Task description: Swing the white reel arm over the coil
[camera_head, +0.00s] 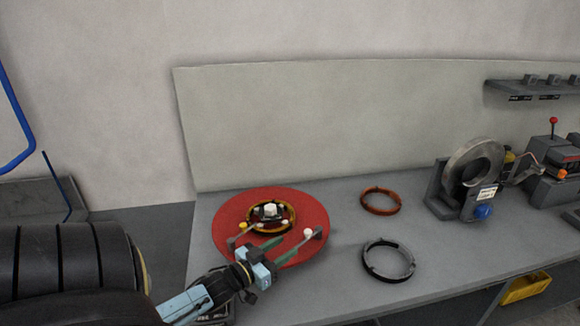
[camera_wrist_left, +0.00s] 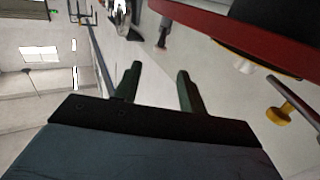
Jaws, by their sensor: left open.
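The red round turntable (camera_head: 226,215) lies on the bench and also shows in the left wrist view (camera_wrist_left: 215,22). A copper-coloured coil (camera_head: 290,212) sits on it around a dark hub with a white centre (camera_head: 270,210). A reel arm with a white knob (camera_head: 308,232) is at the disc's front right; one with a yellow knob (camera_head: 243,226) is at its front left. The yellow knob also shows in the left wrist view (camera_wrist_left: 278,115). My left gripper (camera_head: 286,244) is open over the disc's front edge, near the white knob. Nothing shows between its fingers (camera_wrist_left: 157,82).
An orange ring (camera_head: 380,200) and a dark grey ring (camera_head: 388,259) lie on the bench to the right. A machine with a metal ring (camera_head: 472,163) and blue knob stands farther right. A low wall panel (camera_head: 300,120) rises behind. The bench's front right is clear.

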